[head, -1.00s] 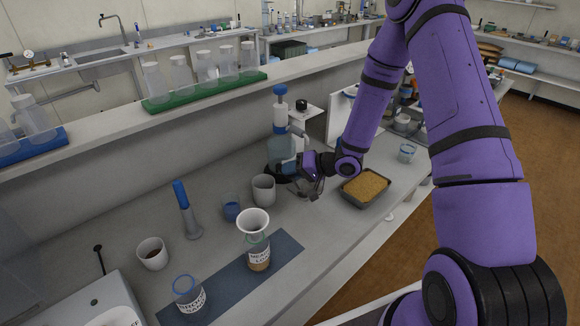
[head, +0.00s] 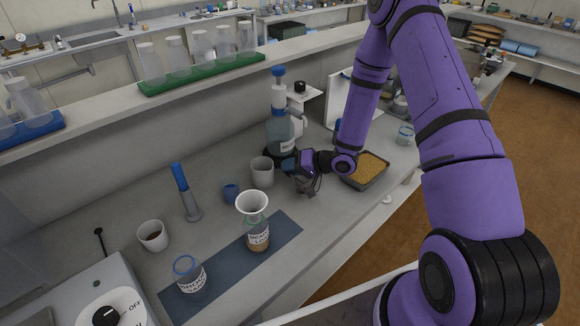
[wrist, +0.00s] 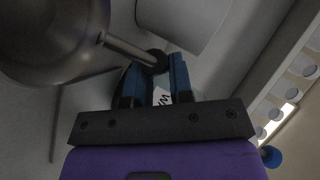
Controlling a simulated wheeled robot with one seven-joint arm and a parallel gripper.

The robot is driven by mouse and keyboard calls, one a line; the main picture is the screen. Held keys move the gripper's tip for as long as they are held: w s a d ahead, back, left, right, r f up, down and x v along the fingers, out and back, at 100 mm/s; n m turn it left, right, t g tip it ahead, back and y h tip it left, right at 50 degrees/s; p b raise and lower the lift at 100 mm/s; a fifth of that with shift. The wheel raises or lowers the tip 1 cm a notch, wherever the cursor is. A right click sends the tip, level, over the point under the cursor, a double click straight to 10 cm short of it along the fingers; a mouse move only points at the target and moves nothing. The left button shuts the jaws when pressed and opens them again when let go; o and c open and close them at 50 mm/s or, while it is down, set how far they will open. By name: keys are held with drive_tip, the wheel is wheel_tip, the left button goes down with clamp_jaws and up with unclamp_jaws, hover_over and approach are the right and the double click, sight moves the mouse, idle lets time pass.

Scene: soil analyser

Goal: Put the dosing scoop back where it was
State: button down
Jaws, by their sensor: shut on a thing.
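The dosing scoop (wrist: 50,42) shows in the wrist view as a large metal bowl at upper left, with a thin metal handle ending in a dark tip. My gripper (wrist: 157,75) is shut on the handle near this dark end, between its blue fingers. In the head view my gripper (head: 305,188) is low over the bench, between the white cup and the tray of soil. The scoop cannot be made out clearly there.
A white cup (head: 262,172) and a dispenser bottle (head: 280,135) stand close to my gripper. A soil tray (head: 383,180) is at its right. A funnel on a labelled jar (head: 257,236) stands on the dark mat (head: 215,282).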

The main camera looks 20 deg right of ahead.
drive_tip(key=shift+f, duration=0.6)
idle(0.3)
drive_tip(key=c, duration=0.9)
unclamp_jaws()
drive_tip(key=shift+d, duration=0.1)
drive_tip(key=v, duration=1)
drive_tip(key=shift+s+d+r, duration=0.15)
drive_tip(key=shift+s+d, duration=0.1)
